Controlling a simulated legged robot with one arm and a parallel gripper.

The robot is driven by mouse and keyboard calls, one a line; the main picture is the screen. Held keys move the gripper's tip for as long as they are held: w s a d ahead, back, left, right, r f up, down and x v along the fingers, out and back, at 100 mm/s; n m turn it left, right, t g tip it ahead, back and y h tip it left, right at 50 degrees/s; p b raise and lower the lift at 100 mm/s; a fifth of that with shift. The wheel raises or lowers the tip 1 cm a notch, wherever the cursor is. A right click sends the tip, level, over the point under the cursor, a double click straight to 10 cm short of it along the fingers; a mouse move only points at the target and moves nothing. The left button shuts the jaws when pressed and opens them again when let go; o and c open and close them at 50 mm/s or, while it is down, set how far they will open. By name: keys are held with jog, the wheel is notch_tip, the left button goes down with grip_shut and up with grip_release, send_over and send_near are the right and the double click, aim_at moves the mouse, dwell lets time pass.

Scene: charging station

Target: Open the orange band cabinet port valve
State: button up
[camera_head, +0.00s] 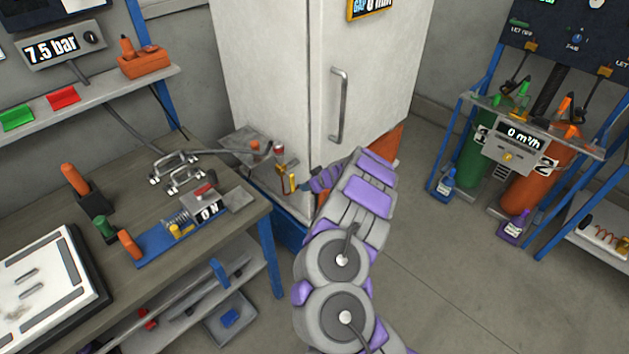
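The tall white cabinet (290,70) stands at the back centre, with an orange band (388,148) low on its right side. A small port valve with a yellow part (291,178) and a red part (279,152) sits at the cabinet's lower left face. My arm reaches up from the bottom centre toward the cabinet's lower front. My gripper (322,181) is just right of the valve, seen mostly from behind the wrist. Its fingertips are largely hidden, so its opening and any contact with the valve cannot be told.
A workbench (150,220) with tools, clamps and a scale-like box (208,204) stands at left, close to the cabinet. A rack with green and orange cylinders (527,190) stands at right. The floor (430,270) between is clear.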

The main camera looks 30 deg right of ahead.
jog(key=shift+p+v, duration=0.3)
jog(key=shift+v, duration=1.15)
